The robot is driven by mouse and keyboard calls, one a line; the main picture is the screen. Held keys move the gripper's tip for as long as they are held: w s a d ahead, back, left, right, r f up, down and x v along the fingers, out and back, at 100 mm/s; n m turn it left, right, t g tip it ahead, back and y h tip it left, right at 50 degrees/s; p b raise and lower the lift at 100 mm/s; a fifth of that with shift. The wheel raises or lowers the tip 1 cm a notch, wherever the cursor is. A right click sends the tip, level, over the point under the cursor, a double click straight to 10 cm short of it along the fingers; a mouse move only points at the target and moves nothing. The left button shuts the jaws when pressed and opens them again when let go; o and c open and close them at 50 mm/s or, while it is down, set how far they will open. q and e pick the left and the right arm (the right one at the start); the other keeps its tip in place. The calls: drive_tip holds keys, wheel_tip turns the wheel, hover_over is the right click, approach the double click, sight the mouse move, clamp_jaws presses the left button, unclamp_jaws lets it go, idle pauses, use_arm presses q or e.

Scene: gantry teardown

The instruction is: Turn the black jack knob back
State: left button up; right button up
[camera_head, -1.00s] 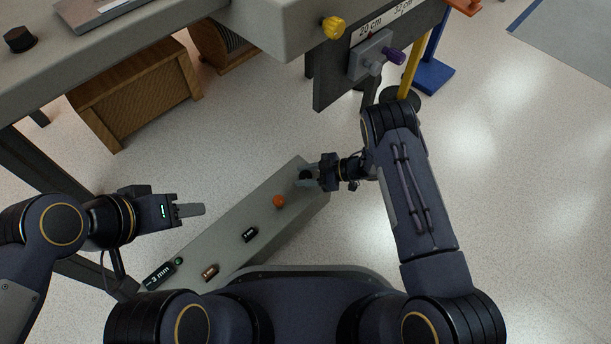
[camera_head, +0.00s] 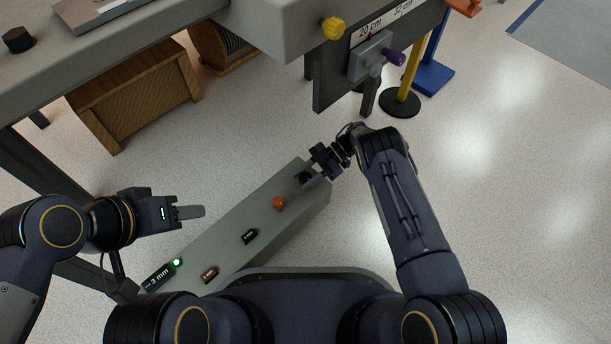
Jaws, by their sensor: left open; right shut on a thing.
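The black jack knob (camera_head: 304,177) sits at the far end of the grey control panel (camera_head: 225,213) and is partly hidden by my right gripper. My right gripper (camera_head: 310,174) is shut on it, its fingers on either side. My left gripper (camera_head: 192,212) is open and empty, left of the panel's middle and apart from it. A small display (camera_head: 159,277) at the panel's near end reads about 3 mm; any sign before the digit is hard to read. A green lamp (camera_head: 177,262) beside it glows brightly.
Open floor lies right.

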idle(0.4)
drive_tip(key=o, duration=1)
drive_tip(key=v, duration=0.7)
drive_tip(key=shift+w+d, duration=0.25)
drive_tip(key=shift+s+d, duration=0.1)
